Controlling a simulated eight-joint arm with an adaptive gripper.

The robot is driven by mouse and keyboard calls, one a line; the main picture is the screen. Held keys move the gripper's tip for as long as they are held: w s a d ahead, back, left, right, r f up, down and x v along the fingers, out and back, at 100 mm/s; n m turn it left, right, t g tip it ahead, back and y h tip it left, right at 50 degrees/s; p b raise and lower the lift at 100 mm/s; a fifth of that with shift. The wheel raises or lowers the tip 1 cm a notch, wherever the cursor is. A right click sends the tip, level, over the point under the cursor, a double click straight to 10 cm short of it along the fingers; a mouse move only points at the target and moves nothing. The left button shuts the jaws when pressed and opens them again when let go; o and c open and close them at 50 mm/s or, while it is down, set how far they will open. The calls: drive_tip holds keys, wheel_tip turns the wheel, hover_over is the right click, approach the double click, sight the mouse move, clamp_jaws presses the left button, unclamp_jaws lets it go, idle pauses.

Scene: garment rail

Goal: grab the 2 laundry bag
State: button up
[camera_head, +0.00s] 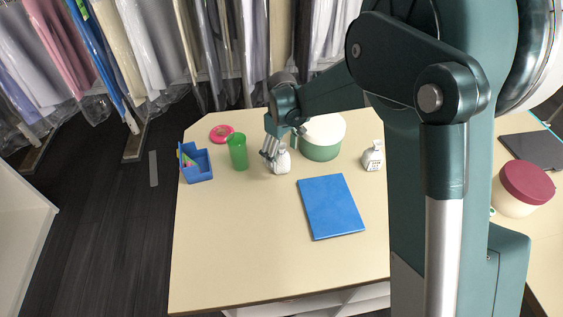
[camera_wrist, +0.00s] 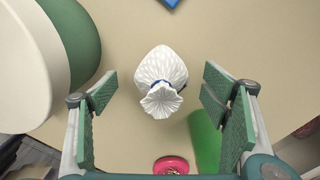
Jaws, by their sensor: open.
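Two small white laundry bags stand on the cream table. One white bag (camera_head: 282,161) is beside my gripper (camera_head: 272,152) in the head view. In the wrist view this bag (camera_wrist: 161,72), tied with a blue cord at its gathered neck, lies between and beyond the fingers of my gripper (camera_wrist: 163,110). The fingers are spread wide, with clear gaps on both sides of the bag. The other white bag (camera_head: 373,158), with dark print on it, stands farther right in the head view, near my arm. It does not show in the wrist view.
A green cup (camera_head: 238,153), a pink round dish (camera_head: 221,132) and a blue bin (camera_head: 196,165) are left of the near bag. A green and white round container (camera_head: 321,146) is behind right. A blue book (camera_head: 331,207) lies in front. The table's front left is clear.

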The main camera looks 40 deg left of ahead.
sight(281, 162)
drive_tip(key=shift+f, duration=0.1)
drive_tip(key=shift+s+f, duration=0.1)
drive_tip(key=shift+f, duration=2.4)
drive_tip(key=c, duration=1)
